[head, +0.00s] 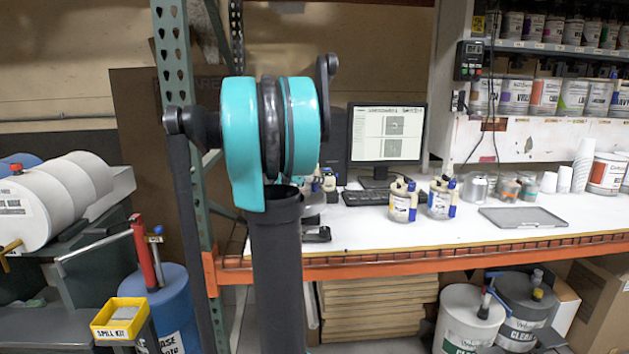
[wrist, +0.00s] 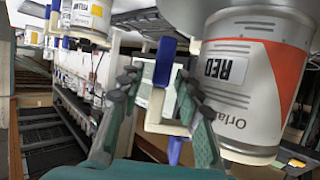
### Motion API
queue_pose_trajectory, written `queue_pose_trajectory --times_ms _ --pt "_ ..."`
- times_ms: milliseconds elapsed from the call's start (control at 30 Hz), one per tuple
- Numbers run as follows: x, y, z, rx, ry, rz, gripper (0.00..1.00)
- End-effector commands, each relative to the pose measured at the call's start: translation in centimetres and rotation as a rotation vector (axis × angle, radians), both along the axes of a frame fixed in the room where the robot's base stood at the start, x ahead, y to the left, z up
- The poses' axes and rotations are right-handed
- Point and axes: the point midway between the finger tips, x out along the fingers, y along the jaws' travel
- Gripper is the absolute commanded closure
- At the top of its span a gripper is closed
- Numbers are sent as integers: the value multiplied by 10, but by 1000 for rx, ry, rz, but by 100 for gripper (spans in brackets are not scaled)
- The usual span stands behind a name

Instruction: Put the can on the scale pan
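A large can (wrist: 255,75) with a white and orange-red label reading RED fills the right of the wrist view. A white handle (wrist: 155,112) and a blue lever (wrist: 165,62) stand beside it at its left. My gripper (wrist: 157,75) is open, with its two dark fingers on either side of the handle and lever. A gap shows at the left finger; I cannot tell whether the right one touches. In the head view my gripper is hidden behind my arm. A flat grey plate (head: 522,217) lies on the bench; I cannot tell whether it is the scale pan.
Two lidded cans (head: 404,203) (head: 441,199) stand on the white bench (head: 380,232) by a keyboard and monitor (head: 386,133). Small cans (head: 477,188) and paper cups stand at the right. Shelved cans (head: 546,95) line the back right. A blue drum (head: 160,300) stands at the left.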

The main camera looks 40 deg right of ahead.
Motion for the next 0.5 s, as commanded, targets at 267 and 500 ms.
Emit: queue_pose_trajectory --times_ms 267,500 --pt "-6 26 12 -1 1 4 65" --pt "-17 71 31 0 0 4 65"
